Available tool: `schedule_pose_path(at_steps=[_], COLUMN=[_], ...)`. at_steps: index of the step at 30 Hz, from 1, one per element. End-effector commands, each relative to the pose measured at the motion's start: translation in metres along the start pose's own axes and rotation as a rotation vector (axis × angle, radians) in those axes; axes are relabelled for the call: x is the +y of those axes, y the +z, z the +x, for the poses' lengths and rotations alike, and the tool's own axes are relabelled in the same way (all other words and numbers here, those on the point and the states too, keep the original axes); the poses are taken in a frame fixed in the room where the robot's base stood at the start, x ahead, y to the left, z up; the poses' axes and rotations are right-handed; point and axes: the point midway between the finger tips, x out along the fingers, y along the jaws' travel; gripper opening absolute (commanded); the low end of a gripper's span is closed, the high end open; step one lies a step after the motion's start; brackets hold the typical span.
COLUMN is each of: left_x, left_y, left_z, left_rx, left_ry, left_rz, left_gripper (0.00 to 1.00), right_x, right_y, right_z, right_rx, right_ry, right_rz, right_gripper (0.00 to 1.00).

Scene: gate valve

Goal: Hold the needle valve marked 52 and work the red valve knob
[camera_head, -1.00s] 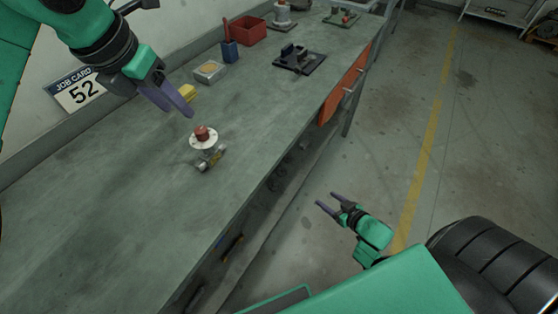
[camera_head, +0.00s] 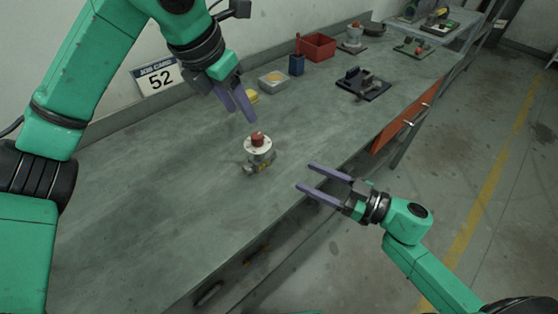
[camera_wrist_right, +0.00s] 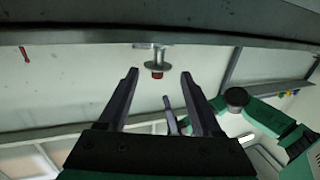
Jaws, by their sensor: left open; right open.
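The needle valve (camera_head: 258,160) stands on the workbench, with a pale round flange and a metal body below. Its red knob (camera_head: 257,139) is on top. In the right wrist view the red knob (camera_wrist_right: 157,74) shows beyond and between the fingers. My left gripper (camera_head: 241,108) is open and empty, above and behind the valve, apart from it. My right gripper (camera_head: 308,176) is open and empty at the bench's front edge, right of the valve, fingers pointing towards it. No number is readable on the valve.
The workbench (camera_head: 150,190) is clear around the valve. Behind stand a yellow block (camera_head: 252,97), a tray (camera_head: 273,79), a blue holder (camera_head: 297,65) and a red bin (camera_head: 317,46). A black fixture (camera_head: 363,84) lies further right. An orange panel (camera_head: 401,126) hangs below the front edge.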

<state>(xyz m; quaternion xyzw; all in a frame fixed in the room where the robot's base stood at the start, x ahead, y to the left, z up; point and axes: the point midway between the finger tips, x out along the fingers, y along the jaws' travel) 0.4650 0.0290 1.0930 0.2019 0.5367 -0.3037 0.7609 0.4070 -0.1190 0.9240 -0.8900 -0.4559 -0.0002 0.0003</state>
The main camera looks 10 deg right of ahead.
Motion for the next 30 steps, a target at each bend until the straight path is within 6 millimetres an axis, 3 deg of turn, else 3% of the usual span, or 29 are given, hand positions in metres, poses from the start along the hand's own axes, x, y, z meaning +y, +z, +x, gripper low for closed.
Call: schedule_pose_path(at_steps=[12,17,24,25,30], left_x=[0.0,0.0,0.0,0.0,0.0], left_y=[0.0,0.0,0.0,0.0,0.0], left_z=[0.0,0.0,0.0,0.0,0.0], left_rx=[0.0,0.0,0.0,0.0,0.0], left_ry=[0.0,0.0,0.0,0.0,0.0], left_rz=[0.0,0.0,0.0,0.0,0.0], left_gripper=[0.5,0.5,0.5,0.5,0.5], right_x=[0.001,0.001,0.0,0.0,0.001], right_y=[-0.002,-0.001,0.0,0.0,0.0], right_z=[0.1,0.117,0.119,0.119,0.119], right_rx=[0.004,0.001,0.0,0.0,0.0], right_ry=[0.002,0.002,0.001,0.001,0.002], right_rz=[-0.002,-0.001,-0.001,-0.001,-0.001], right_gripper=[0.66,0.66,0.66,0.62,0.0])
